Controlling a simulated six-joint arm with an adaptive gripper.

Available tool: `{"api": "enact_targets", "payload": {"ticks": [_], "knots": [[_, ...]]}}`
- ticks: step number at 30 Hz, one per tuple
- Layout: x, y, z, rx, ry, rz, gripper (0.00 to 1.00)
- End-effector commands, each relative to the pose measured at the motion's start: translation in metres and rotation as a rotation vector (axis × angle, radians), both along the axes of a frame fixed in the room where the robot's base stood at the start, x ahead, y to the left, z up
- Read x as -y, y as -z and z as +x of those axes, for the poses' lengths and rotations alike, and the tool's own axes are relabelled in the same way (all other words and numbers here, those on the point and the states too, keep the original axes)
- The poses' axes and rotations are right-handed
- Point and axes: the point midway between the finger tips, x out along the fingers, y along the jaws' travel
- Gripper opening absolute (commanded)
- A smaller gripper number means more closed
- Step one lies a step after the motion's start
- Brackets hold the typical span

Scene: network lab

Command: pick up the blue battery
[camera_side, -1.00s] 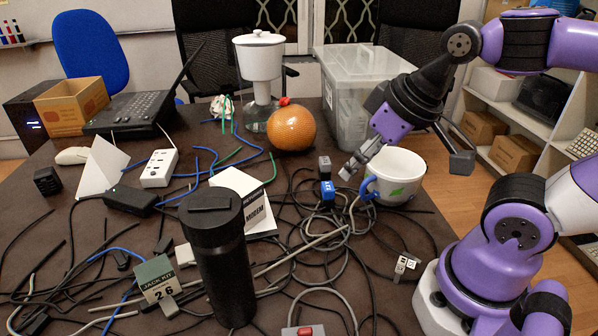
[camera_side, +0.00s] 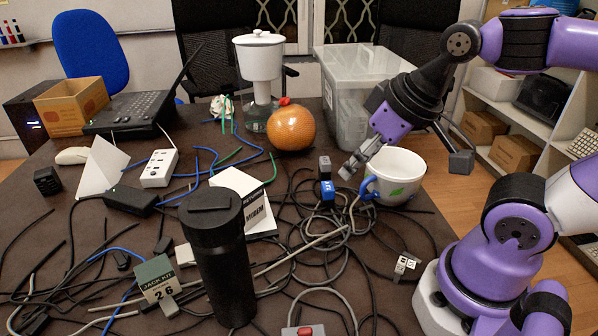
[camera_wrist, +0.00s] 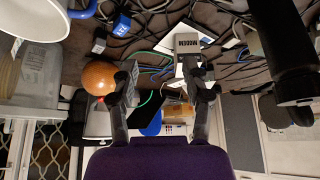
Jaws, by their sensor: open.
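The blue battery (camera_side: 327,191) is a small blue block with pale markings. It stands among the tangled dark cables in the middle of the table, left of the mug. In the wrist view it shows near the top edge (camera_wrist: 122,25), left of the space between my fingers. My gripper (camera_side: 354,165) hangs above the table, up and to the right of the battery in the side view, and apart from it. In the wrist view the two fingers of my gripper (camera_wrist: 168,80) are spread, with nothing held between them.
A white mug (camera_side: 402,180) with a blue handle is close to my gripper's right. A grey cube (camera_side: 325,162) sits just behind the battery, and an orange ball (camera_side: 291,128) farther back. A black tumbler (camera_side: 217,255) stands at the front. Cables cover much of the table.

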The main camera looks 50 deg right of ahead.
Motion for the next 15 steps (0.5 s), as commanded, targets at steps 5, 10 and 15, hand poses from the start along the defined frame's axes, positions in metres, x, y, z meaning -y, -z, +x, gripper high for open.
{"api": "enact_targets", "payload": {"ticks": [5, 10, 15], "knots": [[0.0, 0.0, 0.0, 0.0, 0.0, 0.0, 0.63], [0.0, 0.0, 0.0, 0.0, 0.001, 0.0, 0.63], [0.006, -0.002, 0.011, -0.054, 0.074, 0.024, 0.63]]}}
